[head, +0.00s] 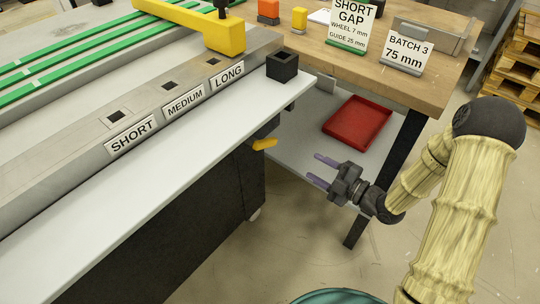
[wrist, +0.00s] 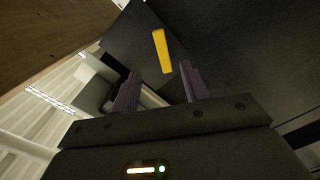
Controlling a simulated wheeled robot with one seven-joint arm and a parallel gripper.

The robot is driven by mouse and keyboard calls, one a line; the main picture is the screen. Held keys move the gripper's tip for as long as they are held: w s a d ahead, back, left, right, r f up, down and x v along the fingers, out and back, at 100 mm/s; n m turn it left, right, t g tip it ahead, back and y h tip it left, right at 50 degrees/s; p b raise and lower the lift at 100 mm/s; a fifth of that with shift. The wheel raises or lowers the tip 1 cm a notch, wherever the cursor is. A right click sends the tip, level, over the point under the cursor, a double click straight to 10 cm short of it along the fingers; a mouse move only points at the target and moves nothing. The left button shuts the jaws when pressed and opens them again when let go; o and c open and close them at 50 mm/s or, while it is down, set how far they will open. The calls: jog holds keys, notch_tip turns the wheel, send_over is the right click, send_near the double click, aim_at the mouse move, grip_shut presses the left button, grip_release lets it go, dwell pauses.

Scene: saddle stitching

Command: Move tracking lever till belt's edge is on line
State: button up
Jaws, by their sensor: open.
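A small yellow lever (head: 264,143) sticks out from the dark side of the machine, below the pale front ledge; I take it for the tracking lever. It also shows in the wrist view as a yellow bar (wrist: 162,50) against a black panel, beyond and between my fingertips. My gripper (head: 312,168) is open and empty, to the right of the lever and a little lower in the head view, apart from it. The wrist view shows both fingers (wrist: 159,70) spread. Green belts (head: 65,68) run along the machine top; I cannot make out a tracking line.
The pale ledge (head: 160,185) carries a black open box (head: 282,66) at its corner, above the lever. A red tray (head: 358,122) lies on the shelf under the wooden table (head: 400,85), behind my gripper. A black table leg (head: 388,170) stands close by. Floor in front is clear.

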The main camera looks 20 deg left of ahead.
aim_at(272, 144)
jog(key=shift+s+a+f, duration=0.1)
jog(key=shift+s+f, duration=0.05)
jog(key=shift+s, duration=0.05)
jog(key=b+x, duration=0.1)
jog(key=x, duration=0.4)
jog(key=b+x, duration=0.1)
jog(key=x, duration=0.5)
jog(key=b+x, duration=0.1)
jog(key=x, duration=0.5)
jog(key=shift+a+r, duration=0.25)
grip_shut()
